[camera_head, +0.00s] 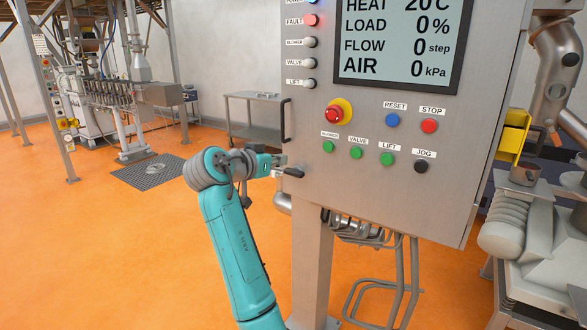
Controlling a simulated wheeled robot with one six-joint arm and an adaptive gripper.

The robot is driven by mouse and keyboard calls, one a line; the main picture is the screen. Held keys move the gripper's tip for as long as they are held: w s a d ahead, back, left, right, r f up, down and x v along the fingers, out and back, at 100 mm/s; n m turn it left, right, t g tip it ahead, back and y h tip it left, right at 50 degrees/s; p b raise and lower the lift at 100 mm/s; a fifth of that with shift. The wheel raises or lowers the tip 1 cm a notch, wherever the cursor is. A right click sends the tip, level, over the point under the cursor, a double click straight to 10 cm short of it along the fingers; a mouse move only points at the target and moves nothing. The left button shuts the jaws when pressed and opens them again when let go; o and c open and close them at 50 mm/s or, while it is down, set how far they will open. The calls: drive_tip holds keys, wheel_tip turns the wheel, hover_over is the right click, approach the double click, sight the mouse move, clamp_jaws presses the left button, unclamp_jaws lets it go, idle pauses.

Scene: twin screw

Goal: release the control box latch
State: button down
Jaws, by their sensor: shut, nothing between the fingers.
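The control box (375,195) is a grey metal cabinet on a post, with a display, lamps and buttons on its front. A small dark lever, which looks like the latch (293,172), sticks out at the box's lower left edge. A black handle (287,121) stands upright on the left edge above it. My gripper (281,163) is at the box's left edge, just above and beside the lever. It is small in view and looks shut and empty. I cannot tell whether its tips touch the lever or the box.
A red emergency knob on a yellow ring (340,112) and several buttons, including a red stop button (429,125), are on the panel. The box's post (312,265) and bent pipes (385,290) stand below. A grey table (253,115) is behind. Orange floor (120,250) is clear at left.

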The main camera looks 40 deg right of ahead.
hover_over(296, 169)
drive_tip(key=s+a, duration=0.2)
drive_tip(key=s, duration=0.3)
drive_tip(key=shift+w+a+f, duration=0.1)
drive_tip(key=shift+w+f, duration=0.05)
drive_tip(key=shift+f, duration=0.45)
drive_tip(key=shift+w+a+f, duration=0.1)
drive_tip(key=shift+f, duration=0.5)
wheel_tip(296, 169, down, 2)
drive_tip(key=shift+w+f, duration=0.1)
drive_tip(key=shift+f, duration=0.1)
drive_tip(key=shift+d+f, duration=0.1)
drive_tip(key=shift+f, duration=0.65)
